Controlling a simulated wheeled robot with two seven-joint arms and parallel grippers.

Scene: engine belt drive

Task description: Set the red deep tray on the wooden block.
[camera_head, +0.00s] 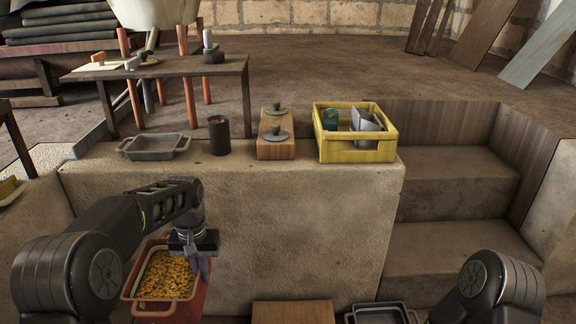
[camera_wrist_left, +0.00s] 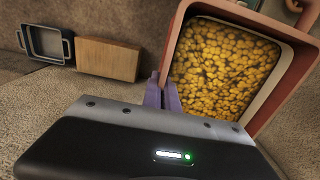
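The red deep tray (camera_head: 141,311) is at the lower left of the head view, full of small yellow pieces. It also shows in the wrist view (camera_wrist_left: 292,36). My left gripper (camera_head: 202,264) is at its right rim, and its purple fingers (camera_wrist_left: 163,92) are close together on the tray wall. Whether the tray touches the floor is unclear. A plain wooden block (camera_head: 292,313) lies low at the bottom centre, with its top bare; the wrist view shows it too (camera_wrist_left: 108,58). My right gripper is outside the view.
A grey-blue tray (camera_head: 382,314) lies right of the block. On the stone ledge above stand a grey tray (camera_head: 154,147), a dark cup (camera_head: 219,136), another wooden block (camera_head: 276,150) with lidded discs and a yellow crate (camera_head: 357,154). Steps rise at right.

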